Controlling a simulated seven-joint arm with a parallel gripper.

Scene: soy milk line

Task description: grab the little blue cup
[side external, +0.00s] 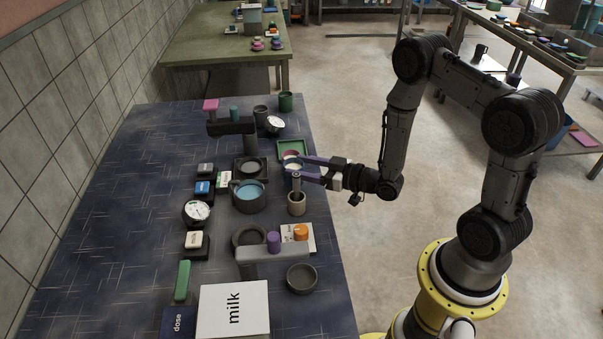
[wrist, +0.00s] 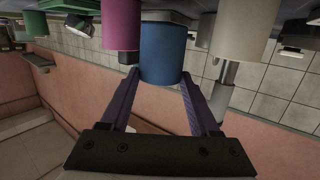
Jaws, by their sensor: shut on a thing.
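In the wrist view the blue cup (wrist: 162,54) is between my two purple fingers. My gripper (side external: 296,168) reaches in from the right and is shut on the cup; it also shows in the wrist view (wrist: 160,78). The fingers hide part of the cup in the side view. I cannot tell whether its base touches the table.
A pot with blue contents (side external: 249,191) is to the left. In the wrist view a pink cylinder (wrist: 121,25) and a beige cylinder (wrist: 242,25) flank the blue cup.

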